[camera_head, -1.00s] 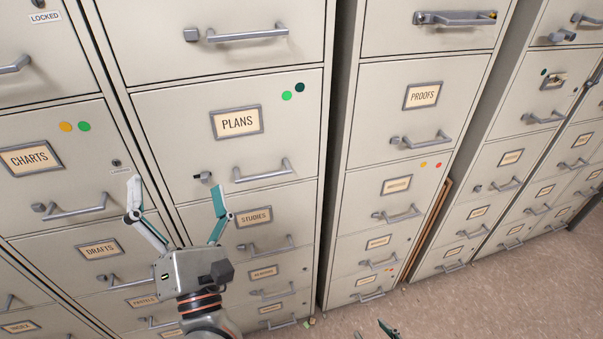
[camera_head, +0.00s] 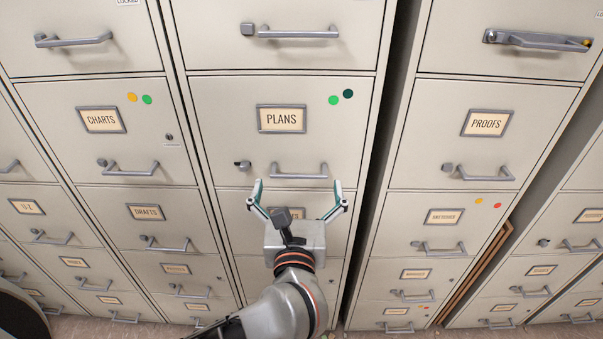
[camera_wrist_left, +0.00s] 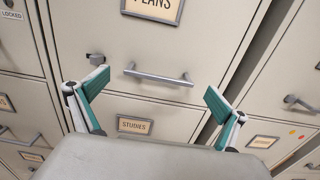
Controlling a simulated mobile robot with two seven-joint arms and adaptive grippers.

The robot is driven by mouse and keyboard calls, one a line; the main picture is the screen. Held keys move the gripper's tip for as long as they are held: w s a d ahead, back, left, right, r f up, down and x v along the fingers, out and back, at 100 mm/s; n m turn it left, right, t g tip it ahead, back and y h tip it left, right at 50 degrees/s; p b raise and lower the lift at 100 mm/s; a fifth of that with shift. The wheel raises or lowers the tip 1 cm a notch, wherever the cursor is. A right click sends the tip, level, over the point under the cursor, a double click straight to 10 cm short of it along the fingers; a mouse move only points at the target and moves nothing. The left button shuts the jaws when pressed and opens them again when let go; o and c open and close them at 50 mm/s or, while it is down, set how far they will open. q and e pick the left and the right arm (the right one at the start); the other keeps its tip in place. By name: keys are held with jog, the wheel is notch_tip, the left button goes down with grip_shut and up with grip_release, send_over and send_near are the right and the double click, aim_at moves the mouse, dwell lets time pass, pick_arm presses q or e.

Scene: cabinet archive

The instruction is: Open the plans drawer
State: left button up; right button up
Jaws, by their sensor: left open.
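The plans drawer (camera_head: 281,139) is shut in the middle cabinet, with a "PLANS" label and two green stickers. Its bar handle (camera_head: 300,172) runs along its lower part, with a small latch or key piece (camera_head: 243,165) to the left. My left gripper (camera_head: 298,188) is open and empty, just below and in front of this handle, its fingers spread to either side. In the left wrist view the handle (camera_wrist_left: 158,75) lies beyond and between the open fingers, apart from them. My right gripper is not in view.
The charts drawer (camera_head: 103,121) is to the left and the proofs drawer (camera_head: 486,124) to the right, both shut. The studies drawer lies below, partly hidden by my left gripper. A dark gap separates the plans and proofs cabinets. A strip of floor shows at the bottom.

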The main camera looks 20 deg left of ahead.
aim_at(299, 176)
pick_arm(q)
jog(key=shift+x, duration=2.05)
jog(key=c, duration=1.5)
